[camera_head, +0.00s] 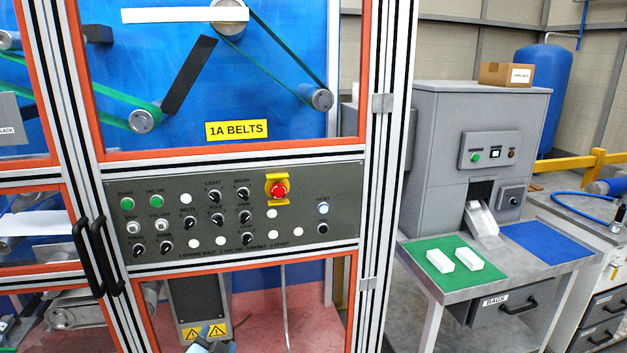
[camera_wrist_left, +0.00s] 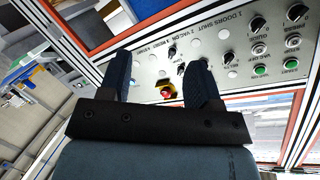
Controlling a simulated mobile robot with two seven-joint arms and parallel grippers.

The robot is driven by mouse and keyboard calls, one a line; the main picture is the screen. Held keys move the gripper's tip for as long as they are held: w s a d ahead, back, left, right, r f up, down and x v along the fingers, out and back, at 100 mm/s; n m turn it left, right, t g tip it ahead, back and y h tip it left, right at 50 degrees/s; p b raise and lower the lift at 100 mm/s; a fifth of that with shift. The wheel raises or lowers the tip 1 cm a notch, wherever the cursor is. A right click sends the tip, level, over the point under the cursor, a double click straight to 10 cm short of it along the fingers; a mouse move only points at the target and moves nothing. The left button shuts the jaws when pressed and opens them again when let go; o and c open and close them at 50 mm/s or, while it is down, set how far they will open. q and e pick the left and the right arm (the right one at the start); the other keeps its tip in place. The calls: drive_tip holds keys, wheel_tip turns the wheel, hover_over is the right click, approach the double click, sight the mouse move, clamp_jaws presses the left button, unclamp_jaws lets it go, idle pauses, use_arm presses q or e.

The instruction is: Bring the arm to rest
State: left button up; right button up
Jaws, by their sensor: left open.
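My left gripper (camera_wrist_left: 161,78) shows in the left wrist view, with two dark blue fingers set well apart and nothing between them. It points toward a grey control panel (camera_wrist_left: 230,50), which looks upside down in that view. The red emergency stop (camera_wrist_left: 167,92) shows beyond the gap between the fingers; I cannot tell the distance. In the head view, only a small blue-grey part of my left gripper (camera_head: 210,343) shows at the bottom edge, below the control panel (camera_head: 240,215). My right gripper is in neither view.
A framed cabinet with blue back wall and green belts (camera_head: 270,45) stands in front. Black door handles (camera_head: 90,255) stick out at left. At right, a grey machine (camera_head: 480,120) stands on a bench with a green mat (camera_head: 425,248) and blue mat (camera_head: 545,240).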

use_arm(q)
drive_tip(key=s+f+n+g+h, duration=0.1)
drive_tip(key=s+f, duration=0.5)
drive_tip(key=s, duration=0.3)
drive_tip(key=s+d+f+n+g+h+p, duration=0.1)
drive_tip(key=s+f+g+h, duration=0.1)
drive_tip(key=s+f, duration=0.3)
drive_tip(key=s+d+f+n+g+h, duration=0.1)
drive_tip(key=s+f, duration=0.5)
drive_tip(key=s, duration=0.8)
drive_tip(key=shift+f+n+h, duration=0.3)
drive_tip(key=shift+n, duration=0.2)
